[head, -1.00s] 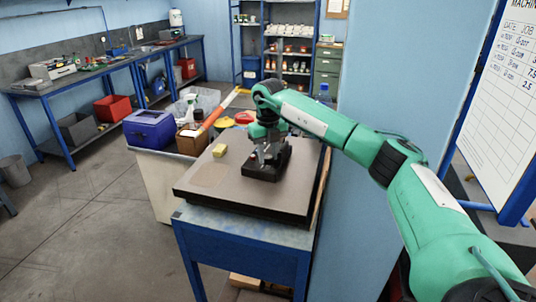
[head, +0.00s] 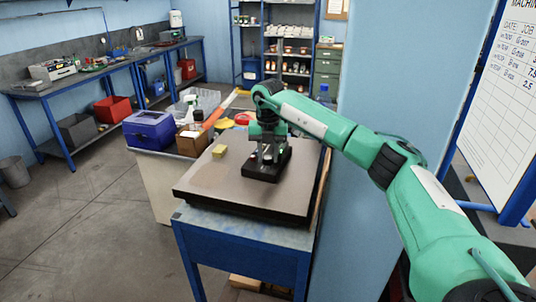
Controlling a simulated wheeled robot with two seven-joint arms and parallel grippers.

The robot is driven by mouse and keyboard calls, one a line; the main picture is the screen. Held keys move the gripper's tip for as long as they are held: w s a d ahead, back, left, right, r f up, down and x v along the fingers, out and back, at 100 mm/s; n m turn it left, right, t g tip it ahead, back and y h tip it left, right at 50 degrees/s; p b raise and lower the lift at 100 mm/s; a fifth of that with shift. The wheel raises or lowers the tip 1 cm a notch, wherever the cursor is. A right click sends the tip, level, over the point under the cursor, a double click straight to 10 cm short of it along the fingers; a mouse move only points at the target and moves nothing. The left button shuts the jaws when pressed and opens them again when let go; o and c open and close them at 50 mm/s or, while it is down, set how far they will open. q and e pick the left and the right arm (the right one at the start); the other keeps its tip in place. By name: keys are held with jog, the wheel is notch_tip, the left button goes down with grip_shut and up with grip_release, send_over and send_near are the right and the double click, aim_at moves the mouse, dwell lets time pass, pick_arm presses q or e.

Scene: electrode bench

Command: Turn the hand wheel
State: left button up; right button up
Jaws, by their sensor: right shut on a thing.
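A black block-shaped unit (head: 265,172) sits on the flat plate of a blue-framed bench. My right gripper (head: 267,157) points straight down over the top of this unit. Its fingers are shut on the hand wheel, which is too small and too covered by the fingers to make out clearly. My green right arm reaches in from the right edge. My left gripper is not in view.
A yellow block (head: 219,151) lies on the plate (head: 225,182) left of the unit. Behind it stand a brown box (head: 191,143), a blue box (head: 149,130) and a clear bin. A pale blue wall (head: 385,240) is close on the right. The plate's front is clear.

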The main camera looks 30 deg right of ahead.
aim_at(268, 157)
jog(key=o, duration=1)
jog(key=shift+r+b, duration=1.3)
jog(key=shift+r, duration=5.6)
